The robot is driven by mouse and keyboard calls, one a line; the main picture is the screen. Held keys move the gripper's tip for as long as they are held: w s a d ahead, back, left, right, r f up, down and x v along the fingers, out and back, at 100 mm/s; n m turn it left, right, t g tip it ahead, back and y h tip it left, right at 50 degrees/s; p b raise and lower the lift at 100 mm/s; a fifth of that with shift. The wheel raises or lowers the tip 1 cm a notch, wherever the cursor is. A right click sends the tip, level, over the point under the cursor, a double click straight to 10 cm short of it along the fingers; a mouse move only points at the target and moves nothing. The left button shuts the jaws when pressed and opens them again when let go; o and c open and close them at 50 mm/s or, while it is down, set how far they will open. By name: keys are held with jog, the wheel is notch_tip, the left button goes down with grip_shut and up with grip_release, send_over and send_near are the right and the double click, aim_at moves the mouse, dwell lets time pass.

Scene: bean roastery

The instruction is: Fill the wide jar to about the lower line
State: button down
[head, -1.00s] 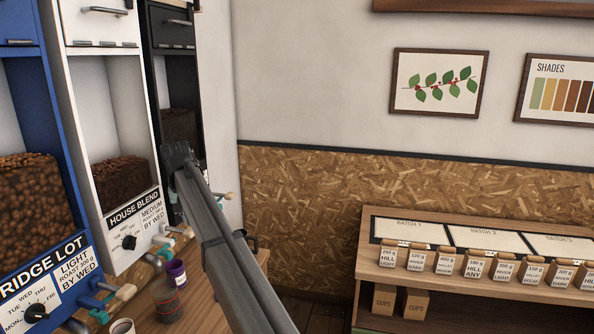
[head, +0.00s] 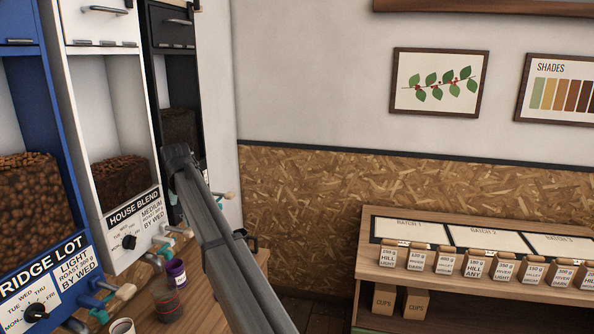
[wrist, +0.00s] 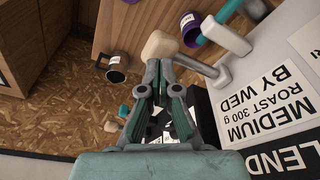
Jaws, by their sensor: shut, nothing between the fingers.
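A clear jar (head: 168,305) with a reddish band stands on the wooden counter in the head view; its level is too small to read, and I cannot tell whether it is the wide jar. The white HOUSE BLEND dispenser (head: 100,210) holds dark beans behind its front. My gripper (wrist: 160,82) is shut and empty. In the wrist view a beige knob (wrist: 160,46) on a grey lever lies right at the fingertips; contact cannot be told. In the head view my arm hides most of my gripper (head: 178,160).
The blue RIDGE LOT dispenser (head: 30,235) stands at left, a black one (head: 180,80) behind. A purple cup (head: 176,272) and a white-rimmed cup (head: 122,327) are on the counter. A dark mug (wrist: 117,66) shows in the wrist view. A shelf of labelled bags (head: 475,264) stands right.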

aim_at(190, 229)
jog(key=shift+f+b, duration=0.4)
jog(key=shift+f, duration=1.35)
dwell(1.0)
jog(key=shift+r+p, duration=1.85)
jog(key=shift+r, duration=2.45)
